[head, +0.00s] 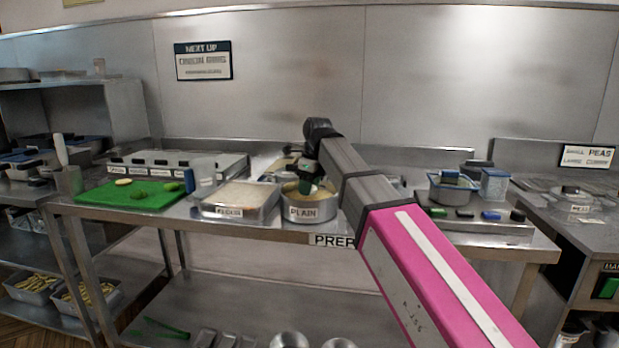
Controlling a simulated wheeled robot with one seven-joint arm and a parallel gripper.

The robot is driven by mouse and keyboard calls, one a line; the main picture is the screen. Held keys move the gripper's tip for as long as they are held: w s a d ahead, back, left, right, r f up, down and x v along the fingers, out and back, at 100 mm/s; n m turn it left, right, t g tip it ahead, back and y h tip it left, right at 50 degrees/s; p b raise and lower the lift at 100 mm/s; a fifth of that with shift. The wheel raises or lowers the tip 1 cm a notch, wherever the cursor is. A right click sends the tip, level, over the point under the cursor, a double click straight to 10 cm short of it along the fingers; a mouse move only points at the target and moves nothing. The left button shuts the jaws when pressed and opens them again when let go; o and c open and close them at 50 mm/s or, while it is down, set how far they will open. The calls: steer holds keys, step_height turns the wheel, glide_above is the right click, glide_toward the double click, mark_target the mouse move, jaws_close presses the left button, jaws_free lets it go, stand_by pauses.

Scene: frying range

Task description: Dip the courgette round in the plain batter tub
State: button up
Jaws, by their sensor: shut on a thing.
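The plain batter tub (309,212) is a round metal tub labelled PLAIN, with pale batter inside, on the steel prep counter. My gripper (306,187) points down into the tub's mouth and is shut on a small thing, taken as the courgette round. The held round is mostly hidden by the fingers and too small to see clearly; I cannot tell how far it is in the batter.
A rectangular flour tray (238,213) stands just left of the tub. A row of lidded containers (180,166) is behind the board. My arm covers the counter right of the tub. Blue-and-grey tubs (452,190) and a tray stand further right.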

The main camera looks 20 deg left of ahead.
steer(key=shift+f, duration=2.65)
steer(key=shift+a, duration=0.25)
steer(key=shift+d, duration=0.55)
steer(key=shift+a, duration=0.6)
steer(key=shift+d, duration=0.3)
steer(key=shift+r, duration=5.15)
